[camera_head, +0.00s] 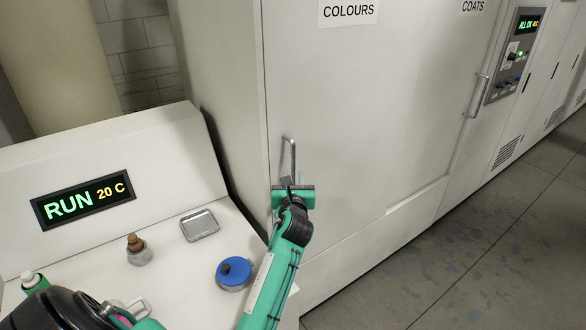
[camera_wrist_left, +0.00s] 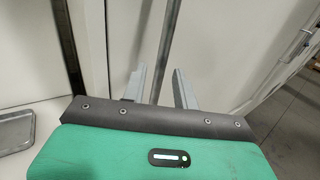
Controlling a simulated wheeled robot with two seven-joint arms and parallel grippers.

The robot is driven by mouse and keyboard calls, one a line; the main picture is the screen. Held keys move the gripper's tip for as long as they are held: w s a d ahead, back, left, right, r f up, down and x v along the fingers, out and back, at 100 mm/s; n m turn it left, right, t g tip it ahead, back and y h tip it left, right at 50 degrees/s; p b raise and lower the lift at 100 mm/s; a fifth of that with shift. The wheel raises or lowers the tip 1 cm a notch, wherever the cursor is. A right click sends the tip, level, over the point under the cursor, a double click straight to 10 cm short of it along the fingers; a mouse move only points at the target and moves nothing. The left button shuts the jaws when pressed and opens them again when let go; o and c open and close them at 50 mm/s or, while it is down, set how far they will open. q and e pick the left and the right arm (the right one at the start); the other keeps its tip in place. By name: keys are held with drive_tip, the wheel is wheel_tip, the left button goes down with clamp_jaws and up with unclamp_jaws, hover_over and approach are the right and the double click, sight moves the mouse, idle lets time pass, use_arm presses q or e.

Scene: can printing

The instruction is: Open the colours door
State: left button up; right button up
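The colours door (camera_head: 350,110) is a large pale panel under a COLOURS label (camera_head: 348,12), and it looks closed. Its upright bar handle (camera_head: 292,152) is near the door's left edge. My left gripper (camera_head: 288,184) is at the lower part of this handle. In the left wrist view the handle bar (camera_wrist_left: 168,45) runs between the two grey fingers of my left gripper (camera_wrist_left: 159,80). The fingers are apart, with a gap showing on each side of the bar. My right gripper is out of view.
A white console with a RUN 20 C display (camera_head: 83,199) stands at left, close to the cabinet. Clear floor (camera_head: 480,240) lies at right.

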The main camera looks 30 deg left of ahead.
sight(293, 173)
use_arm(q)
drive_tip(key=shift+x, duration=1.75)
clamp_jaws()
